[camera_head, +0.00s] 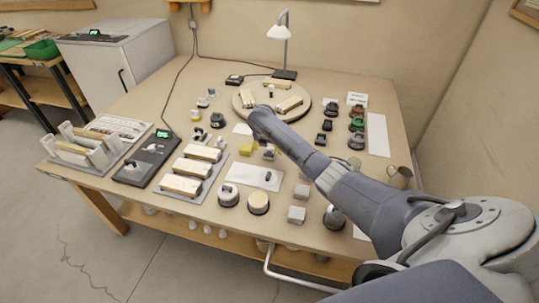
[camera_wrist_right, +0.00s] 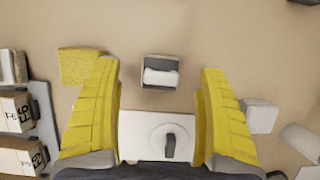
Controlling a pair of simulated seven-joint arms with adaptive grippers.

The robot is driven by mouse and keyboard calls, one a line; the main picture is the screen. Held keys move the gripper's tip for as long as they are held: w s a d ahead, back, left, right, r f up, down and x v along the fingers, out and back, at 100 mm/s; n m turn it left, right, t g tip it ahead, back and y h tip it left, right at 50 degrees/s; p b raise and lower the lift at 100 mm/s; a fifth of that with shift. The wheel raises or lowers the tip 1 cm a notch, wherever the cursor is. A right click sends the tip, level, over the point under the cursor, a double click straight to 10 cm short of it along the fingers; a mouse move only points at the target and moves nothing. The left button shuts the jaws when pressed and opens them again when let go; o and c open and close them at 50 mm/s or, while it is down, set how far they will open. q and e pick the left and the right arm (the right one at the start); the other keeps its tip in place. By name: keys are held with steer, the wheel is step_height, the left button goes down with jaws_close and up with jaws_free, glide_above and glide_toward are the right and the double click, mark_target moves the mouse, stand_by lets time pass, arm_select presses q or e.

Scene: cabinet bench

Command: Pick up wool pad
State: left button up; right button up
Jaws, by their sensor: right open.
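My right gripper (camera_wrist_right: 159,78) is open and empty, pointing down over the bench, with yellow fingers wide apart. Between the fingertips, in the wrist view, is a small dark grey holder (camera_wrist_right: 160,83) with a white, rounded pad (camera_wrist_right: 160,76) on it. This may be the wool pad, but I cannot tell for sure. The fingers do not appear to touch it. My left gripper is in neither view.
A yellow sponge (camera_wrist_right: 82,65) lies beside the left finger. A white plate (camera_wrist_right: 135,128) with a knobbed disc lies between the fingers, nearer the wrist. A pale cube (camera_wrist_right: 260,117) stands at right. A round board (camera_head: 240,104) and lamp (camera_head: 283,45) stand farther back.

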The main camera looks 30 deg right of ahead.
mark_target(270, 151)
steer(key=shift+x, duration=2.3)
steer(key=shift+s, duration=0.1)
steer(key=shift+c, duration=0.5)
steer(key=c, duration=1.1)
